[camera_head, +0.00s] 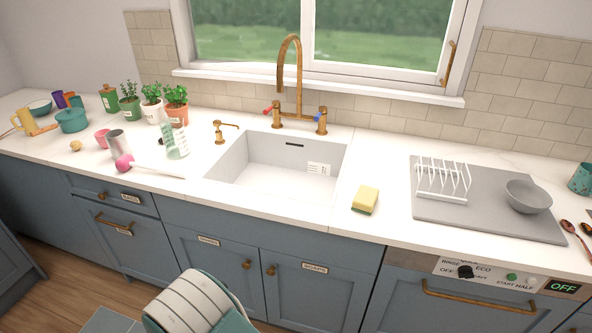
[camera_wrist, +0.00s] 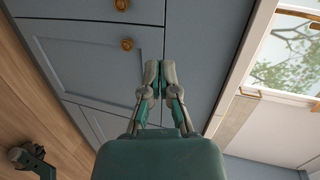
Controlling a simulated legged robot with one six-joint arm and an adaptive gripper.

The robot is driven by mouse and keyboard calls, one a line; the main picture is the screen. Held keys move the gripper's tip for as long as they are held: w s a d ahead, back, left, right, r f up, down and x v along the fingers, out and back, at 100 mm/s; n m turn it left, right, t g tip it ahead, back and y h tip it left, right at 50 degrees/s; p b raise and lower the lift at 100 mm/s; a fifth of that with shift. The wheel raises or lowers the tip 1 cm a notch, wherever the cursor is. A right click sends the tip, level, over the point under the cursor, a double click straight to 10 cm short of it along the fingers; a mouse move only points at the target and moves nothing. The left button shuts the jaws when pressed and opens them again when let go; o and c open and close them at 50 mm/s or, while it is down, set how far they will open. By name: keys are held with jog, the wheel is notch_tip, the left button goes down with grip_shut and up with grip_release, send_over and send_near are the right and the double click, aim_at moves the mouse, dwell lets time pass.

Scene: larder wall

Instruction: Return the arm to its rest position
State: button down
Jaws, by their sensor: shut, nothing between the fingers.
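My gripper (camera_wrist: 160,68) shows in the wrist view, with its two grey and teal fingers together at the tips. It is shut and holds nothing. I cannot tell the exact gap to the doors. In the head view, a pale ribbed and teal part of my own body shows at the bottom; the gripper's fingers do not show there.
The white counter (camera_head: 240,215) runs across the head view, above blue cabinets (camera_head: 300,290). It carries a sink (camera_head: 290,190), a brass faucet (camera_head: 290,75), a sponge (camera_head: 365,199) and a grey mat (camera_head: 480,235). Wooden floor (camera_head: 60,290) shows at lower left.

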jog(key=w+d+r+n+g+y, duration=0.15)
jog(key=w+r, duration=0.25)
jog(key=r, duration=0.4)
jog(key=w+d+r+n+g+y, duration=0.1)
jog(key=w+d+r+n+y, duration=0.15)
jog(key=r, duration=0.45)
jog(key=s+d+r+n+g+y, duration=0.1)
jog(key=d+r+n, duration=0.25)
jog(key=r, duration=0.35)
jog(key=d+r+n+g+y, duration=0.1)
jog(key=d+r+n+y, duration=0.1)
jog(key=d+r, duration=0.3)
jog(key=s+d+r+n+g+h, duration=0.1)
jog(key=s+d+r+n, duration=0.1)
jog(key=s+d, duration=0.6)
jog(key=s+d+r+n+g+h, duration=0.2)
jog(key=s+d+r+n, duration=0.1)
jog(key=s+d, duration=0.5)
jog(key=s+d+r+n+g+h, duration=0.1)
jog(key=s+d+r+n, duration=0.2)
jog(key=s+d, duration=0.6)
jog(key=shift+s+n, duration=0.95)
jog(key=shift+r+g, duration=0.1)
jog(key=shift+g, duration=0.15)
